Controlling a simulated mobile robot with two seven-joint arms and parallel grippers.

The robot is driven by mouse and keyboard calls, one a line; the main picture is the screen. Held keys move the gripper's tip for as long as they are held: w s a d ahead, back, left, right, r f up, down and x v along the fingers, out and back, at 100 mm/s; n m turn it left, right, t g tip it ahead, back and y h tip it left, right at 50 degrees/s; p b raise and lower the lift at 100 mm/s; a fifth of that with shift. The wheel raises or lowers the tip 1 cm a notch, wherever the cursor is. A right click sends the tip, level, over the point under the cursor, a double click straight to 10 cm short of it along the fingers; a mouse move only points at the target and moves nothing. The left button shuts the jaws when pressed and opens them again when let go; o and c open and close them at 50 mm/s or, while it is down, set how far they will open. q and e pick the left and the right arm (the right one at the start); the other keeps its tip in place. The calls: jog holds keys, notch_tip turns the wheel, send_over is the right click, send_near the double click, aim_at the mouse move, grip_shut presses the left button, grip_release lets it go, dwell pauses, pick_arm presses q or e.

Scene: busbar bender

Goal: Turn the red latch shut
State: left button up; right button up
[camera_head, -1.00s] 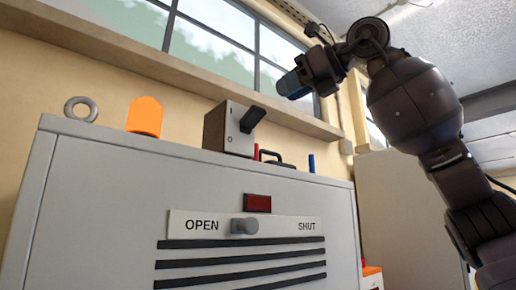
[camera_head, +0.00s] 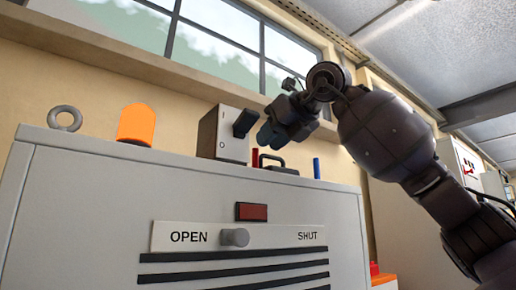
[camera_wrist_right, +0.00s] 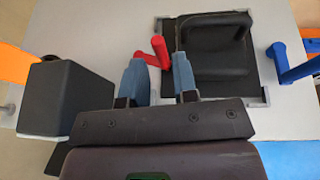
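The red latch (camera_head: 255,158) stands on top of the grey cabinet, just left of a black hatch with a handle (camera_head: 275,160). In the right wrist view the red latch (camera_wrist_right: 155,52) has a crank shape and its arm reaches left, away from the black hatch (camera_wrist_right: 215,60). My right gripper (camera_head: 270,135) is above the cabinet top, close over the latch. In the wrist view its two blue-grey fingers (camera_wrist_right: 158,70) are apart, with the latch showing between and just beyond the tips. I cannot tell whether they touch it. My left gripper is out of view.
A blue latch (camera_head: 316,168) stands right of the hatch. A grey box with a black switch lever (camera_head: 228,133) is close on the left of the gripper. The cabinet front (camera_head: 90,220) has an OPEN/SHUT slider.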

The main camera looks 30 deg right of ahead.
jog(key=shift+p+x, duration=0.4)
jog(key=shift+x, duration=1.95)
jog(key=shift+c, duration=0.4)
grip_shut()
